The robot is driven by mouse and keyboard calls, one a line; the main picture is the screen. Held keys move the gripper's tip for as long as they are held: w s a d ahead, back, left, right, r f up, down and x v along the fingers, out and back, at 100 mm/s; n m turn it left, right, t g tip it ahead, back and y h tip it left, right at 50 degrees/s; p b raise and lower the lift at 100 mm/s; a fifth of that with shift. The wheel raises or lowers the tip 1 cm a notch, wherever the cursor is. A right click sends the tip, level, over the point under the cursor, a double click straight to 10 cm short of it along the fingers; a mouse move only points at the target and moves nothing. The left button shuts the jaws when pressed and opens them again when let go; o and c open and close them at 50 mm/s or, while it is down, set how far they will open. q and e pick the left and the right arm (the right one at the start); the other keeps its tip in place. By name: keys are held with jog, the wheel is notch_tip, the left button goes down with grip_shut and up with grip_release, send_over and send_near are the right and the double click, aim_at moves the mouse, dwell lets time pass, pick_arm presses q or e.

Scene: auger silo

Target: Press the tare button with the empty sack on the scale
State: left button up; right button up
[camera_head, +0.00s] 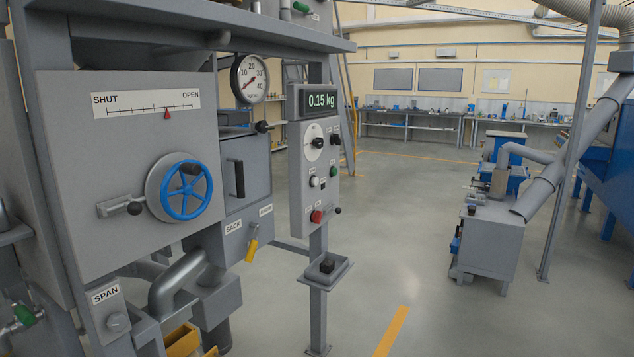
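A grey control panel (300,195) stands on a post right of the machine. Its display (320,101) reads 0.15 kg. The panel carries a white button (314,181), a green button (333,172), a red button (317,216) and black knobs. Their small labels are too small to read, so I cannot tell which is the tare button. No sack is clearly visible. Yellow parts (183,341) show at the bottom edge below the spout (178,283), but I cannot tell whether they belong to the scale. Neither of my grippers is in view.
A yellow-handled lever (252,250) hangs by the SACK label. A small tray (327,270) juts from the post. The floor right of the post is clear.

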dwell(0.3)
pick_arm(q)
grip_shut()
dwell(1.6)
